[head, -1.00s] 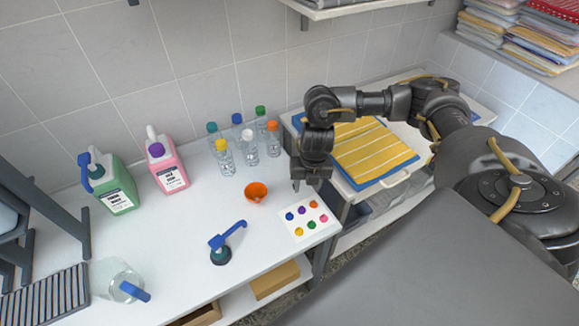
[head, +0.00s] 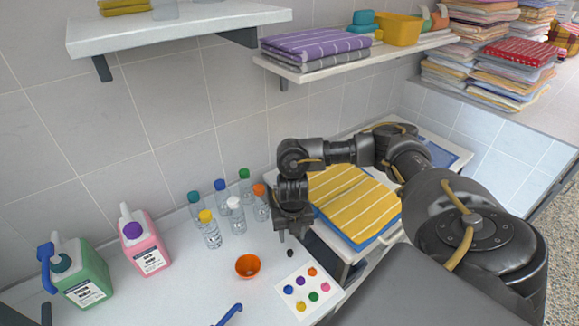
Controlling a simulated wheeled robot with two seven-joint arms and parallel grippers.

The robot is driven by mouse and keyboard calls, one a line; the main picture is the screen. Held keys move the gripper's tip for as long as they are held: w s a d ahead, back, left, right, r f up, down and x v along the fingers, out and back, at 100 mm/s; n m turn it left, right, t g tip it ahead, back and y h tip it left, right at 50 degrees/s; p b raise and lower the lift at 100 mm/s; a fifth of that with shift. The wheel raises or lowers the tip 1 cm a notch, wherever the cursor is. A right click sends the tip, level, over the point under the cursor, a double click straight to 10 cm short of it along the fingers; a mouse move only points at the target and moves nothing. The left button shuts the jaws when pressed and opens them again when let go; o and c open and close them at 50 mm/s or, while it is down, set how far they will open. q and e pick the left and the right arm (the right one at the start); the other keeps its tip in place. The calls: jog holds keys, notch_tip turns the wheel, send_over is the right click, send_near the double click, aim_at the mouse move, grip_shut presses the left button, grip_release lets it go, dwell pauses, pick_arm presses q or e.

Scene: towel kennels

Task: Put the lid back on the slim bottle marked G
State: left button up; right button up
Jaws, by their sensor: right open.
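Several slim clear bottles stand together at the back of the white counter. Their caps are teal (head: 194,197), blue (head: 220,185), green (head: 244,174), yellow (head: 205,216), white (head: 234,202) and orange (head: 260,190). Their markings are too small to read, so I cannot tell which is G. A small dark round piece (head: 290,253) lies on the counter just below my right gripper; I cannot tell whether it is the lid. My right gripper (head: 291,236) is open, empty and pointing down, right of the bottles. My left gripper is out of view.
An orange bowl (head: 247,266) and a card with coloured dots (head: 302,291) lie in front. Green (head: 82,272) and pink (head: 145,244) jugs stand left. A yellow striped towel (head: 354,203) lies right, behind my arm. Shelves hang above.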

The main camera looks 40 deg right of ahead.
aim_at(290, 251)
notch_tip(290, 251, down, 3)
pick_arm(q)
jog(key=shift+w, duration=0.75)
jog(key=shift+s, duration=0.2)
pick_arm(e)
jog(key=shift+f, duration=0.1)
jog(key=shift+f, duration=0.2)
jog(key=f, duration=0.1)
jog(key=f+p, duration=0.1)
jog(key=f, duration=0.2)
jog(key=shift+w+a+f+p, duration=0.1)
jog(key=shift+w+f+p, duration=0.2)
jog(key=shift+f, duration=0.1)
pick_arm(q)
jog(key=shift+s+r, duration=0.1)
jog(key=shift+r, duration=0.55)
pick_arm(e)
grip_shut()
